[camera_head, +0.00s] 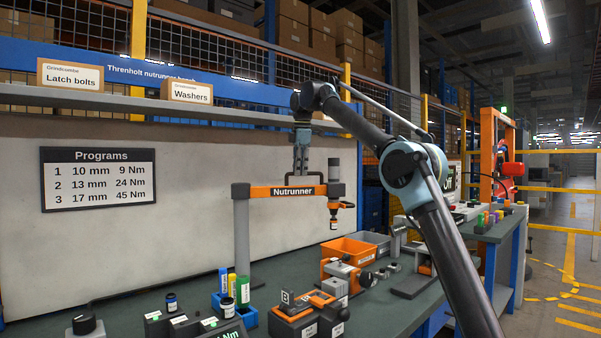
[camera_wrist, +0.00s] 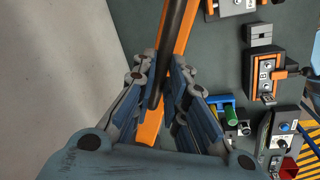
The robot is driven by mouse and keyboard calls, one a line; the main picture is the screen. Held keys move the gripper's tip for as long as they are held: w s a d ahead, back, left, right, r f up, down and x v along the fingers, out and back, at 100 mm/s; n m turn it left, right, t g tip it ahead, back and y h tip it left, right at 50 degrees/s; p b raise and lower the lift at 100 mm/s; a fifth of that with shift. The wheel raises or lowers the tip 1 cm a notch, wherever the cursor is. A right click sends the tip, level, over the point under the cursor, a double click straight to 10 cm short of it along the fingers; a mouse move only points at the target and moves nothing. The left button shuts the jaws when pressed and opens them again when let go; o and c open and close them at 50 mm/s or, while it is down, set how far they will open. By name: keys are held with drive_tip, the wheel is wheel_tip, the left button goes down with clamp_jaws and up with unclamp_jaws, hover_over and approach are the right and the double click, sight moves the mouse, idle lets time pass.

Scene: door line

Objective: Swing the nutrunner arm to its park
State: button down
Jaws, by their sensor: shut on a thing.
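The nutrunner arm (camera_head: 275,191) is an orange beam labelled "Nutrunner" on a grey post (camera_head: 241,240) at its left end. The tool (camera_head: 334,205) hangs upright at its right end, above the bench. My gripper (camera_head: 302,175) points down over the middle of the beam and is shut on the dark handle on top of it. In the wrist view the dark handle (camera_wrist: 178,30) runs between my gripper's fingers (camera_wrist: 160,88), with the orange beam (camera_wrist: 150,128) beneath. The fingers hide part of the handle. I cannot tell where the park is.
The bench (camera_head: 385,309) carries an orange bin (camera_head: 349,251), a grey bin (camera_head: 377,243), a block marked B (camera_head: 297,311) and several bottles and fixtures. A shelf (camera_head: 120,103) with boxes runs behind, above a pale back panel (camera_head: 190,190). Space around the beam's height looks clear.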

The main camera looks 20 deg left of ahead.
drive_tip(key=shift+w+d, duration=0.2)
drive_tip(key=c, duration=1.6)
unclamp_jaws()
drive_tip(key=shift+d, duration=0.1)
drive_tip(key=shift+s+a, duration=0.2)
